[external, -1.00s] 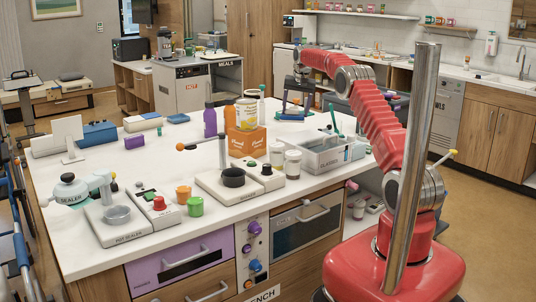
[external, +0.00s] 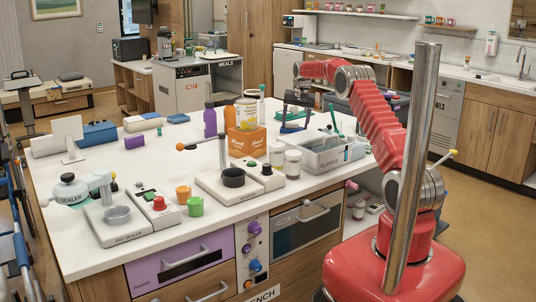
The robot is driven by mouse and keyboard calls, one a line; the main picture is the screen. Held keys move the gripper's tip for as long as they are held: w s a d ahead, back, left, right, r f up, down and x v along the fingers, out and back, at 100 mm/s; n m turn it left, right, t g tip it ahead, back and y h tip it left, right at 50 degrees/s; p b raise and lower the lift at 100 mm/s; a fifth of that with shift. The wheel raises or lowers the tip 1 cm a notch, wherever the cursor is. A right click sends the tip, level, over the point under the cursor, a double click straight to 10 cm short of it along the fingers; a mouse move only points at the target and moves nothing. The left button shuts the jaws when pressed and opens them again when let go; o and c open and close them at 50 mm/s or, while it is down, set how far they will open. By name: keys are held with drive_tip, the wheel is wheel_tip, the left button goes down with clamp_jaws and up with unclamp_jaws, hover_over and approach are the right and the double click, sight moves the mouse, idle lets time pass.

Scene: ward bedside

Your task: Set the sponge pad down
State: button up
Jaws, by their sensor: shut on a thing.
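My gripper (external: 299,98) hangs at the far right part of the white-topped bench (external: 130,185), just above a blue-and-teal stand (external: 292,121). Its jaws are small and dark in this view. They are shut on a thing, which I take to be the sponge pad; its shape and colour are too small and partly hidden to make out. I cannot tell whether the held thing touches anything below it.
A grey bin (external: 325,158) holding glasses is in front. The bench's left middle is mostly clear.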

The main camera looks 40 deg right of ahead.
sight(296, 124)
drive_tip(key=shift+f, duration=1.85)
drive_tip(key=o, duration=1.1)
drive_tip(key=shift+o, duration=0.2)
drive_tip(key=shift+r, duration=0.1)
drive_tip(key=v, duration=1.1)
drive_tip(key=shift+s+r, duration=0.25)
drive_tip(key=shift+r, duration=0.15)
drive_tip(key=shift+a, duration=0.1)
